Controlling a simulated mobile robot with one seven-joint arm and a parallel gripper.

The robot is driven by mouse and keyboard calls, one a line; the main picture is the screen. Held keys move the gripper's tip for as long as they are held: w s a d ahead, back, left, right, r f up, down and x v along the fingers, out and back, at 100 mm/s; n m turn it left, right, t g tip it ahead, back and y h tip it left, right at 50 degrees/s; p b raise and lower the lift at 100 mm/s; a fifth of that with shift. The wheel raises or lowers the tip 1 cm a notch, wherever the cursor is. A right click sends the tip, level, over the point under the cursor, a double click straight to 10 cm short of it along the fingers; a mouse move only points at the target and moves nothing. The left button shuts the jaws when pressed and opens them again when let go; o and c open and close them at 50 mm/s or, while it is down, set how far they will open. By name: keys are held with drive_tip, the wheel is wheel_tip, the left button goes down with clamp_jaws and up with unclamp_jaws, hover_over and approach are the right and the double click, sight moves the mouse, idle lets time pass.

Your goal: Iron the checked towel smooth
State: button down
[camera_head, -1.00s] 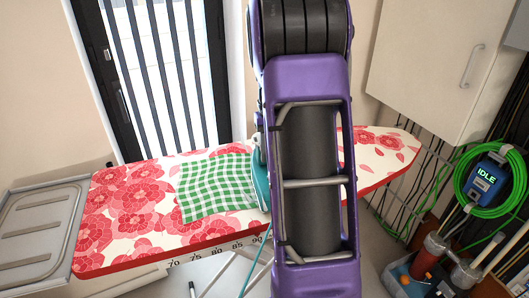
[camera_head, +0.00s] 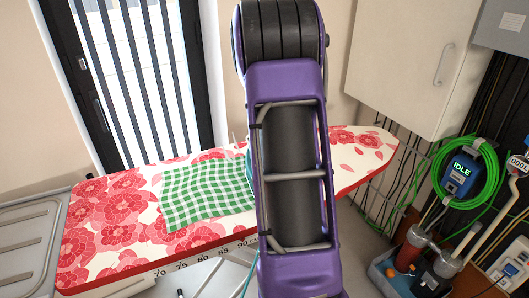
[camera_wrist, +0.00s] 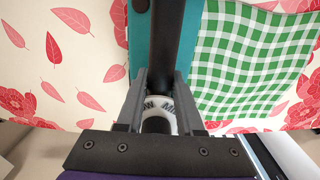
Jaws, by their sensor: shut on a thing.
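The green-and-white checked towel (camera_head: 208,192) lies spread on the flowered ironing board (camera_head: 95,240), and its checks look wavy in the wrist view (camera_wrist: 250,60). My gripper (camera_wrist: 157,92) is shut on the black handle (camera_wrist: 167,40) of a teal iron (camera_wrist: 196,40). The iron is at the towel's edge, with the towel on its right in the wrist view. Whether the iron overlaps the towel cannot be told. In the head view my arm hides my gripper and nearly all of the iron.
A grey metal tray (camera_head: 30,240) adjoins the board's left end. The board's tapered right end is bare. A white cabinet (camera_head: 410,60) hangs at the upper right. A green hose coil with an IDLE display (camera_head: 462,170) and a tool bin (camera_head: 395,275) are at the right.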

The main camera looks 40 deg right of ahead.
drive_tip(key=shift+w+d+p, duration=0.1)
drive_tip(key=shift+w+p, duration=0.2)
drive_tip(key=shift+w, duration=0.45)
drive_tip(key=shift+w+d, duration=0.45)
drive_tip(key=shift+w, duration=0.85)
drive_tip(key=shift+w+d, duration=0.5)
drive_tip(key=shift+w, duration=0.8)
drive_tip(key=shift+w+d, duration=0.45)
drive_tip(key=shift+w, duration=0.85)
drive_tip(key=shift+w+a, duration=0.1)
drive_tip(key=shift+w, duration=0.05)
drive_tip(key=shift+w+a, duration=2.35)
drive_tip(key=shift+a, duration=4.4)
drive_tip(key=shift+w+a, duration=2.3)
drive_tip(key=shift+a, duration=4.45)
drive_tip(key=shift+s+a+b, duration=1.8)
drive_tip(key=shift+s+b, duration=2)
drive_tip(key=shift+s, duration=1.45)
wheel_tip(320, 180, up, 7)
drive_tip(key=p, duration=0.6)
drive_tip(key=shift+p, duration=0.3)
